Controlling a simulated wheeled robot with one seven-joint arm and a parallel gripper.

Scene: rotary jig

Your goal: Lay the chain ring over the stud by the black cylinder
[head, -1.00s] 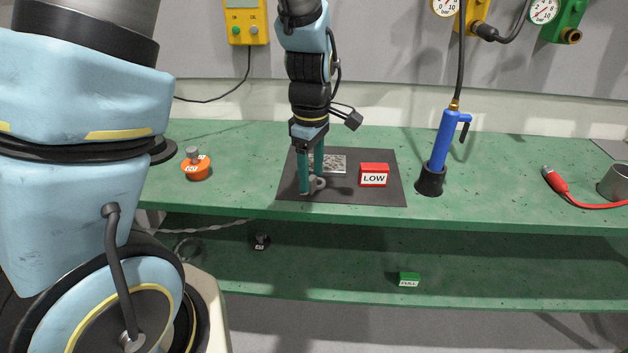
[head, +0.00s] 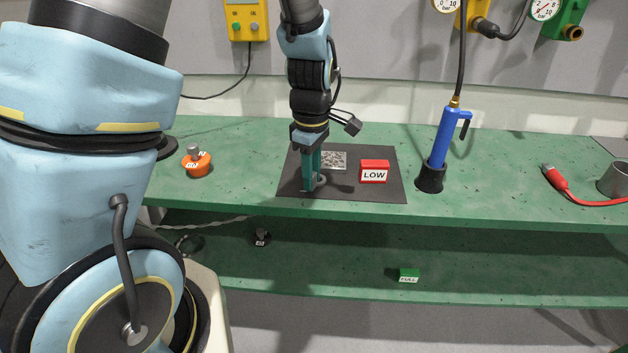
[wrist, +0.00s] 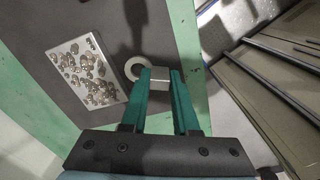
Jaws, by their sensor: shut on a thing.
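My gripper (head: 313,188) points down at the dark mat and is shut on the blocky tab of a grey ring (head: 321,181). In the wrist view the ring (wrist: 134,68) lies just beyond the fingertips (wrist: 160,84), with the tab between the teal fingers. The ring looks to be at or just above the mat; I cannot tell which. A small black cylinder (head: 261,240) with a grey top and a white label is on the lower shelf. An orange round base (head: 198,168) with a grey knob stands on the upper bench at left. No separate stud is clear.
A metal plate with lumps (wrist: 85,70) and a red LOW block (head: 374,172) are on the mat (head: 350,193) near the gripper. A blue hand pump (head: 444,145) stands to the right. A green FULL block (head: 408,275) sits on the lower shelf (head: 330,275), under the upper bench.

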